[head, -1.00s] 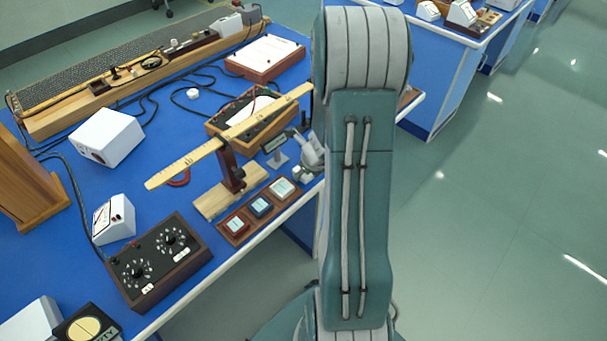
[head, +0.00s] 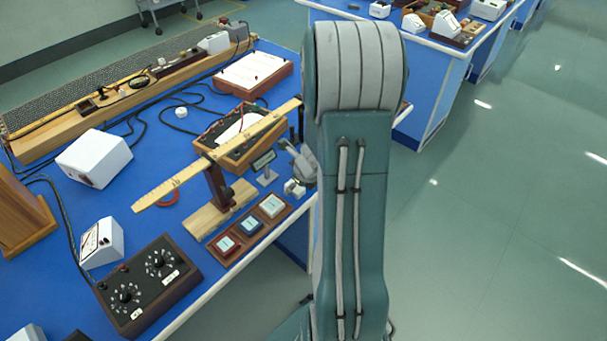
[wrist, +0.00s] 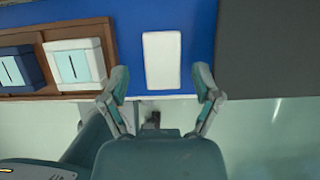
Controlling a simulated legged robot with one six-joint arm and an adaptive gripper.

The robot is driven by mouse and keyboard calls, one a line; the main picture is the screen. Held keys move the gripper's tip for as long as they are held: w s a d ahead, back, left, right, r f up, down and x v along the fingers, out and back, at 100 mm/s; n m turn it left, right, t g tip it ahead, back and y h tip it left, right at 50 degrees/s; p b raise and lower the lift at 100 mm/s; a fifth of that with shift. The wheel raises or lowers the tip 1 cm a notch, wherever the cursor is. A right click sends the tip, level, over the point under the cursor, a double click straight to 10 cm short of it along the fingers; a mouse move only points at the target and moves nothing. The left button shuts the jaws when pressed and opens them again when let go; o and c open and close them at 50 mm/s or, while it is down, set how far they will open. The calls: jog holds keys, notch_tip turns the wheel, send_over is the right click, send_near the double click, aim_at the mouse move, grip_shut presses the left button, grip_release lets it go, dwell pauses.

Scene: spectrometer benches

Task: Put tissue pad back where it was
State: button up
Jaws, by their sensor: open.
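A plain white rectangular block (wrist: 162,60), which I take to be the tissue pad, lies on the blue bench top near its front edge, to the right of a wooden tray (wrist: 108,45). A small white thing in the head view (head: 294,188) appears to be the same block. My gripper (wrist: 160,88) is open and empty. Its fingers stand on either side of the block's near end in the picture, apart from it. In the head view my gripper (head: 301,163) shows only partly beside my arm. The tray (head: 240,243) holds red, blue and pale boxes.
A wooden ruler (head: 160,193) on a stand (head: 218,195) rises behind the tray. A small display stand (head: 265,165) is close to my gripper. A dark dial box (head: 150,285) stands at the near left. The bench edge drops to open floor.

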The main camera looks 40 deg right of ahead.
jog(key=v, duration=1)
jog(key=a+r+n, duration=1.1)
jog(key=a+n, duration=0.4)
jog(key=n, duration=0.2)
jog(key=s+a+r+n, duration=0.3)
jog(key=s+a+n, duration=0.1)
jog(key=n, duration=0.5)
jog(key=s+a+r+n+t, duration=0.1)
jog(key=s+a+r+n, duration=0.2)
jog(key=n, duration=0.6)
jog(key=s+a, duration=0.2)
jog(key=shift+s+a, duration=0.2)
jog(key=shift+a, duration=0.05)
